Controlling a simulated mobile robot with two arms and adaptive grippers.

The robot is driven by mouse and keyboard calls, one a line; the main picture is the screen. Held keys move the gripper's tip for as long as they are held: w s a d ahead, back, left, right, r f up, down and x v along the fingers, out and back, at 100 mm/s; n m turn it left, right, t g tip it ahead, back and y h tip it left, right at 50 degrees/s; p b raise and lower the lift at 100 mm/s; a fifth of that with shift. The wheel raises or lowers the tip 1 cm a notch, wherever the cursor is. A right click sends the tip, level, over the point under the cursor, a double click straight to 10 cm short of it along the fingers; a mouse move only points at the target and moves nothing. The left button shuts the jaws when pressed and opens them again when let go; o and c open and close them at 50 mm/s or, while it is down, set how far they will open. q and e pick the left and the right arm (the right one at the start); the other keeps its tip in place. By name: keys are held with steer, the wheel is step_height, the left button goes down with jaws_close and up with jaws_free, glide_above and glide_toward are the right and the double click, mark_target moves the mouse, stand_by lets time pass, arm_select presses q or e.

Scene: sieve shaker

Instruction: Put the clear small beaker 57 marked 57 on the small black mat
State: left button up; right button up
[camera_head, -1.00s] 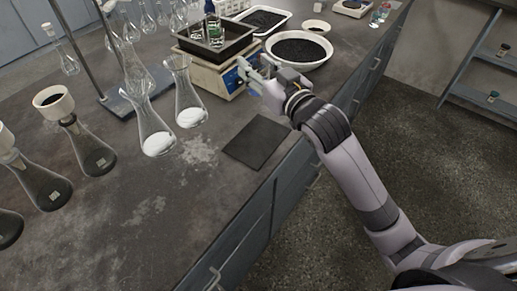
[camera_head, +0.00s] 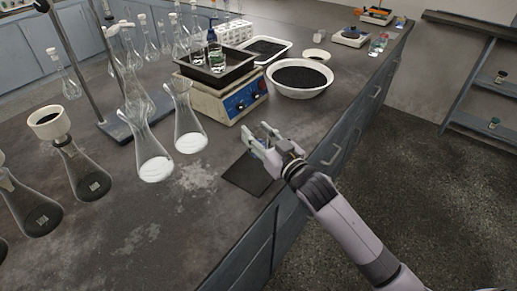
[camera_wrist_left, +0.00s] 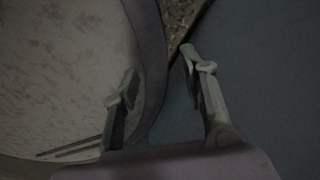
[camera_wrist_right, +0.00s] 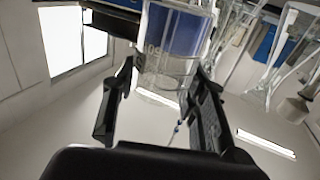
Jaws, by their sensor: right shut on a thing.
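My right gripper (camera_head: 258,137) hangs over the far edge of the small black mat (camera_head: 246,180) on the bench. In the right wrist view, a clear glass beaker (camera_wrist_right: 172,55) stands between the fingers of the right gripper (camera_wrist_right: 163,95), which is shut on it. Faint printing shows on its wall, but I cannot read the number. In the head view this beaker is hard to make out between the fingers. My left gripper (camera_wrist_left: 162,85) shows only in the left wrist view, open and empty.
A shaker (camera_head: 235,100) with a black tray holding clear glassware (camera_head: 216,58) stands behind the mat. A white bowl of dark grains (camera_head: 299,78) is to its right. Flasks with white powder (camera_head: 188,135) stand left of the mat. The bench's front edge is close to the mat.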

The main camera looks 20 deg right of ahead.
steer(key=shift+f, duration=2.4)
steer(key=shift+b, duration=0.3)
steer(key=o, duration=1.2)
steer(key=shift+f, duration=0.15)
steer(key=shift+s+r, duration=0.1)
steer(key=shift+r, duration=0.1)
steer(key=shift+s+d+p, duration=0.15)
steer(key=shift+s+p, duration=0.2)
steer(key=p+v, duration=0.3)
steer(key=v, duration=0.8)
steer(key=shift+p, duration=0.4)
